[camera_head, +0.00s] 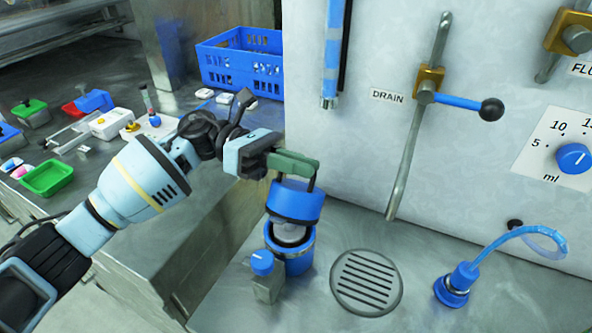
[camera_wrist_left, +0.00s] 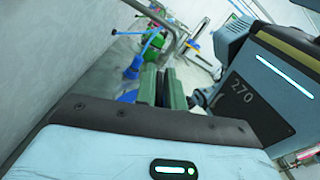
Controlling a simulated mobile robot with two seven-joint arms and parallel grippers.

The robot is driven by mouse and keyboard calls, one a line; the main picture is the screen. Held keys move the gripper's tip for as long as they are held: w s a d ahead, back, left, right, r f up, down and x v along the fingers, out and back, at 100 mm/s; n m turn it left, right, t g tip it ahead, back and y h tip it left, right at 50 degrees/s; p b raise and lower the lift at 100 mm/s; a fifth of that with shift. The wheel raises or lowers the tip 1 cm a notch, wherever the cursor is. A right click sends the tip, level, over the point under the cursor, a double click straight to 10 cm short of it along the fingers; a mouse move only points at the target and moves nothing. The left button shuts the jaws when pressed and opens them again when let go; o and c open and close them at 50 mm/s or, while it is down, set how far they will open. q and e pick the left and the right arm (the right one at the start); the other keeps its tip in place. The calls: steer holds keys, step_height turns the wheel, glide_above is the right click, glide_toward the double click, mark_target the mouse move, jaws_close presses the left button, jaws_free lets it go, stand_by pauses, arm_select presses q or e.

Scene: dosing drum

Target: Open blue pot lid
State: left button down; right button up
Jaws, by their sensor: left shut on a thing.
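The blue pot (camera_head: 298,266) stands on the grey metal surface near the wall. Its blue lid (camera_head: 296,203) is raised above it, with a gap through which a pale grey-white surface shows. My left gripper (camera_head: 297,166) has its green fingers shut on the dark wire handle of the lid, above the pot. In the left wrist view the green fingers (camera_wrist_left: 160,88) are close together; the lid is mostly hidden there. My right gripper is not in view.
A round drain grate (camera_head: 366,282) lies to the right, then a blue hose fitting (camera_head: 456,283). The drain lever (camera_head: 460,102) sticks out from the wall. A blue crate (camera_head: 240,62) stands behind.

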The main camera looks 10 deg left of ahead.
arm_select(q)
steer(key=shift+w, duration=0.15)
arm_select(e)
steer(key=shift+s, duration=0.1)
arm_select(q)
steer(key=c, duration=1.5)
jaws_free()
steer(key=shift+c, duration=0.2)
